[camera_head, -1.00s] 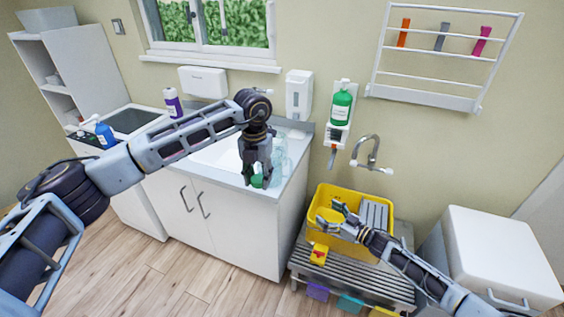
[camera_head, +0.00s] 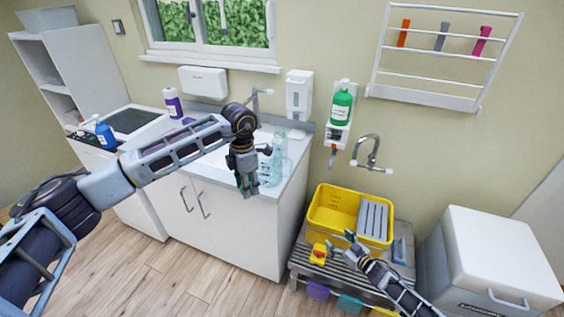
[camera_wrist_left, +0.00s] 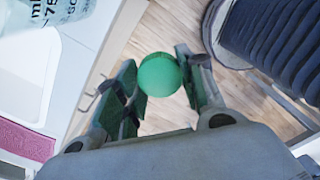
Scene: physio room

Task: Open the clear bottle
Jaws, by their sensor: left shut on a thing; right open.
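The clear bottle (camera_head: 277,161), pale blue and see-through, stands upright near the front right corner of the sink counter. Part of it, with printed measure marks, shows at the top left of the left wrist view (camera_wrist_left: 60,25). My left gripper (camera_head: 249,192) is just left of the bottle, in front of the counter edge. It is shut on a round green cap (camera_wrist_left: 160,74), seen between its fingers in the left wrist view and apart from the bottle. My right gripper (camera_head: 341,242) is open and empty, low at the front of the yellow crate.
A yellow crate (camera_head: 322,224) and a small yellow-and-red item (camera_head: 318,254) sit on a slatted bench (camera_head: 335,278). A green bottle (camera_head: 341,107) hangs in a wall holder. A purple-labelled bottle (camera_head: 173,103) and a blue bottle (camera_head: 105,134) stand at the left. A white bin (camera_head: 495,245) is at the right.

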